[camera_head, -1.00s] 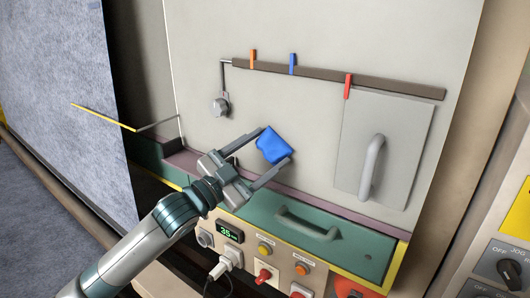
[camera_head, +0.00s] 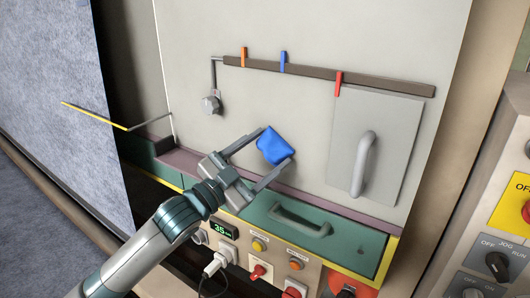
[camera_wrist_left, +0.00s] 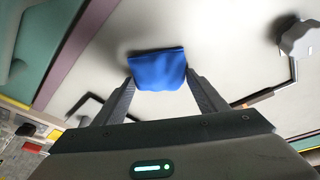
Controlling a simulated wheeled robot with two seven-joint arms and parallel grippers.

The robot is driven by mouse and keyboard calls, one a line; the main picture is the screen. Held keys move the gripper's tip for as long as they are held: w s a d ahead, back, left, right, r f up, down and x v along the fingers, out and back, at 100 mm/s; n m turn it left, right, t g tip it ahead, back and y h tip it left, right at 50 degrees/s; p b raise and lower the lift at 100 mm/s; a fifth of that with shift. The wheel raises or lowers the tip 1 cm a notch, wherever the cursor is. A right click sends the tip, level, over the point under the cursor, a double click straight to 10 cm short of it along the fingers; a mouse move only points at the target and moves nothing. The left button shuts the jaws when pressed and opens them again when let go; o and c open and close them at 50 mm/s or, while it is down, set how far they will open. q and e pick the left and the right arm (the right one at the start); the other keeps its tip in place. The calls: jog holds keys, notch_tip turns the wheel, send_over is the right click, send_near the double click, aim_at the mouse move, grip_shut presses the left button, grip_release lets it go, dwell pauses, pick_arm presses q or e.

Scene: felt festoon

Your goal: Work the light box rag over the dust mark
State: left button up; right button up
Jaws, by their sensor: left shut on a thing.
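A blue rag (camera_head: 275,146) is between the fingertips of my left gripper (camera_head: 272,158), in front of the pale panel (camera_head: 300,110). In the left wrist view the rag (camera_wrist_left: 158,70) fills the gap between both fingers (camera_wrist_left: 160,84), and the gripper is shut on it. I cannot tell whether the rag touches the panel. No dust mark can be made out; the rag may hide it. My right gripper is not in view.
A dark rail (camera_head: 330,76) with orange, blue and red clips runs above. A grey knob (camera_head: 210,104) hangs left of the rag. A grey plate with a handle (camera_head: 362,165) is to the right. A green drawer (camera_head: 330,236) and several controls lie below.

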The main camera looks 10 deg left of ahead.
pick_arm(q)
jog(key=shift+a, duration=0.15)
jog(key=shift+w+a, duration=0.25)
jog(key=shift+a, duration=0.25)
jog(key=shift+w+a, duration=0.2)
jog(key=shift+a, duration=0.3)
jog(key=shift+s+d, duration=0.1)
jog(key=shift+d, duration=0.05)
jog(key=shift+s+d, duration=0.1)
jog(key=shift+d, duration=0.25)
jog(key=shift+s+d+p, duration=0.25)
jog(key=shift+d+p, duration=0.15)
jog(key=shift+d, duration=0.3)
jog(key=shift+a, duration=0.15)
